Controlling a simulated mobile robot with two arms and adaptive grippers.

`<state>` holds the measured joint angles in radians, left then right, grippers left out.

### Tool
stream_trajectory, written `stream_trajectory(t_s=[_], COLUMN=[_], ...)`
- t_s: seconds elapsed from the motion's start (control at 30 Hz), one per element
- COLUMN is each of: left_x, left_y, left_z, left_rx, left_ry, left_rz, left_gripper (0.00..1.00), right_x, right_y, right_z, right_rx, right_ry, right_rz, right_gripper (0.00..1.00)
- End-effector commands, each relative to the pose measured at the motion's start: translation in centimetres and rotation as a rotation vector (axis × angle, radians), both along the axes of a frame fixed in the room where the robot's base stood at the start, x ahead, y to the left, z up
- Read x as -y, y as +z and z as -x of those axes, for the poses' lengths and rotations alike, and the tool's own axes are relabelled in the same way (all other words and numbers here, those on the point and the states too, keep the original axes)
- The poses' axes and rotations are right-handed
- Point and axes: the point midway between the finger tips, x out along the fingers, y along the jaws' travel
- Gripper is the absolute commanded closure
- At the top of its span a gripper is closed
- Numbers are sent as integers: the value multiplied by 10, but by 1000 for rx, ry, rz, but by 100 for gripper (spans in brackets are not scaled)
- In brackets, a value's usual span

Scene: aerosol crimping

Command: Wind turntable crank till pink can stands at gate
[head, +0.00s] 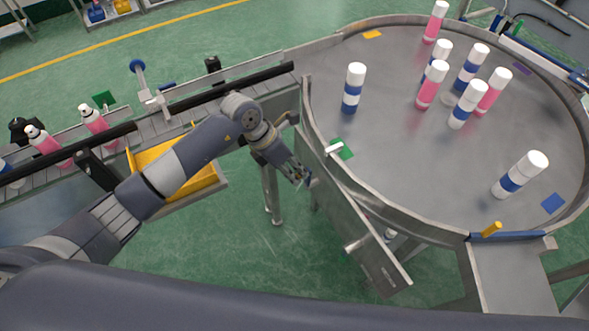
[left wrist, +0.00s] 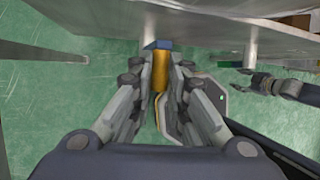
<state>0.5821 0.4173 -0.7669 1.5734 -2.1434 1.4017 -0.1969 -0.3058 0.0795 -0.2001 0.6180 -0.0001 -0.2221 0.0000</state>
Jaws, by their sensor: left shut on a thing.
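My left gripper (head: 301,178) is at the near left side of the round turntable (head: 390,130), beside its side panel. In the left wrist view its fingers (left wrist: 160,85) are shut on an upright yellow crank handle (left wrist: 160,68) with a blue end. The gripper hides most of the crank in the head view. Pink cans with white caps stand on the turntable: one mid-table (head: 432,88), one to its right (head: 496,88), one at the far rim (head: 436,22). A blue bar with a yellow peg (head: 491,229), seemingly the gate, closes the near right rim. A blue-banded can (head: 520,175) stands closest to it.
Other blue-banded cans, one at left (head: 354,88), share the turntable. A chute (head: 510,280) leads from the near rim. A conveyor (head: 150,125) with pink bottles and a yellow bin (head: 200,180) lie left. What looks like my right gripper (left wrist: 265,84) shows in the wrist view.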

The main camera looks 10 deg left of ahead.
Motion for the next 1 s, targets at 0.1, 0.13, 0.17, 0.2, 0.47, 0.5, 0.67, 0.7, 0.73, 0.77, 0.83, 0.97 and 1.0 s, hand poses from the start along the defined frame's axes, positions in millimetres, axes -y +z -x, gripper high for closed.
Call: stream_trajectory(t_s=[0.1,0.13,0.17,0.2,0.47,0.5,0.67,0.7,0.73,0.77,0.83,0.97,1.0], left_x=[-2,-2,-3,-4,-14,-16,-22,-24,-25,-26,-28,-31,-32], left_y=[-2,-2,-2,-3,-9,-11,-14,-15,-15,-15,-16,-18,-20], left_z=[-3,-4,-5,-6,-20,-23,-32,-34,-35,-37,-39,-44,-45], left_rx=[-13,-18,-24,-34,-145,-167,-255,-277,-293,-294,-290,-292,-293], left_ry=[2,3,3,4,9,10,11,11,11,9,7,7,7], left_rz=[10,15,19,26,109,125,191,207,218,220,217,217,217], left_gripper=[100,100,100,100,100,100,100,100,100,100,100,100,100], right_x=[0,0,0,0,0,0,0,0,0,0,0,0,0], right_y=[-6,-8,-10,-13,-50,-57,-84,-90,-95,-98,-107,-119,-122], right_z=[-2,-3,-3,-4,-7,-7,-7,-7,-7,-7,-7,-7,-7], right_rx=[4,4,5,7,11,12,11,11,11,11,11,11,11], right_ry=[0,0,0,0,0,0,0,0,0,0,0,0,0], right_rz=[0,0,0,-1,0,-1,0,0,0,0,0,0,0], right_gripper=[44,44,44,44,44,44,44,44,44,44,44,44,44])
